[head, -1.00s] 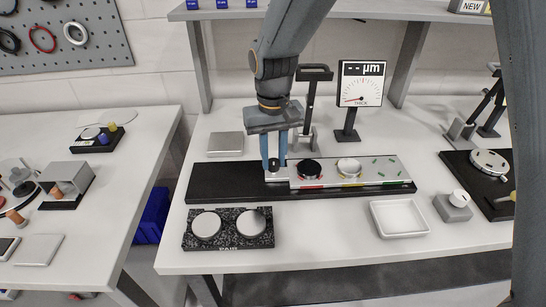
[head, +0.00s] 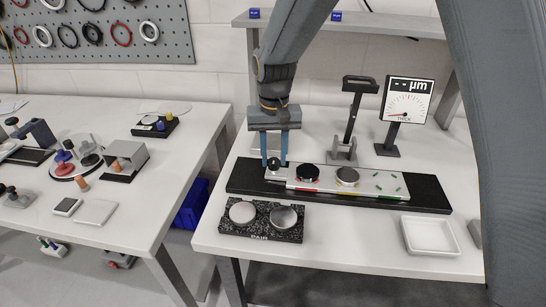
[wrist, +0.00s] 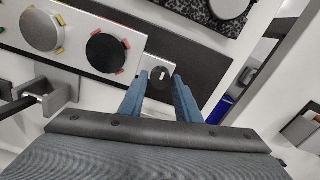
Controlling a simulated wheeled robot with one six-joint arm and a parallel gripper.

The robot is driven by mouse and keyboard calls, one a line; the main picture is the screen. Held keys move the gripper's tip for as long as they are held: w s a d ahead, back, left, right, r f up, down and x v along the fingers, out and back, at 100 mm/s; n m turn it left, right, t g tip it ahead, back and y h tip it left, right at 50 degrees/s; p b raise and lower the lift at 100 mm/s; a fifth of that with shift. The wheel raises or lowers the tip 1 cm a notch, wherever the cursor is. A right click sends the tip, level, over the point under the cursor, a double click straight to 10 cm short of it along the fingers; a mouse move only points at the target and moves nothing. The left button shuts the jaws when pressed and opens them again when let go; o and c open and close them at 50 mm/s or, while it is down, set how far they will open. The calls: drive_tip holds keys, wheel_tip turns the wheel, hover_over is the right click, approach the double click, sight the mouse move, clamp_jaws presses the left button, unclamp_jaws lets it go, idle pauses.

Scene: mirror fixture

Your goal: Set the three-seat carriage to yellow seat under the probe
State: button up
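The silver three-seat carriage (head: 326,188) lies on a black rail (head: 430,192). Its red-marked seat holds a black disc (head: 308,173), and its yellow-marked seat holds a silver disc (head: 347,176). The green-marked seat (head: 388,184) at the right is empty. The probe stand (head: 350,125) with a black top rises behind the rail, about level with the yellow seat; its tip is not clear. My gripper (head: 275,160) is at the carriage's left end, its blue fingers on both sides of the dark knob (head: 273,164). The wrist view also shows the knob (wrist: 160,78) between the fingertips.
A gauge display (head: 406,100) reading dashes stands right of the probe. A speckled PAIR block (head: 262,234) with two discs and a white tray (head: 430,236) lie in front of the rail. Bare rail shows at both ends of the carriage.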

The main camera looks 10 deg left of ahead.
drive_tip(key=shift+o, duration=1.1)
drive_tip(key=shift+s, duration=0.1)
drive_tip(key=shift+r+b, duration=1.05)
drive_tip(key=shift+r, duration=2.85)
drive_tip(key=s+d+f, duration=0.2)
drive_tip(key=s+d, duration=0.3)
drive_tip(key=d, duration=0.4)
drive_tip(key=s+d+f+m+t, duration=0.1)
drive_tip(key=s+d+f, duration=0.2)
drive_tip(key=d, duration=0.6)
drive_tip(key=s+d+f+m, duration=0.1)
drive_tip(key=s+d+f, duration=0.1)
drive_tip(key=s+d, duration=0.4)
drive_tip(key=shift+s+d+f, duration=0.1)
drive_tip(key=shift+s+d, duration=0.05)
drive_tip(key=shift+d, duration=0.45)
drive_tip(key=shift+s+d+f, duration=0.1)
drive_tip(key=shift+d+f, duration=0.05)
drive_tip(key=shift+d, duration=0.5)
drive_tip(key=shift+s+d+f, duration=0.1)
drive_tip(key=shift+s+d, duration=0.05)
drive_tip(key=shift+d, duration=0.45)
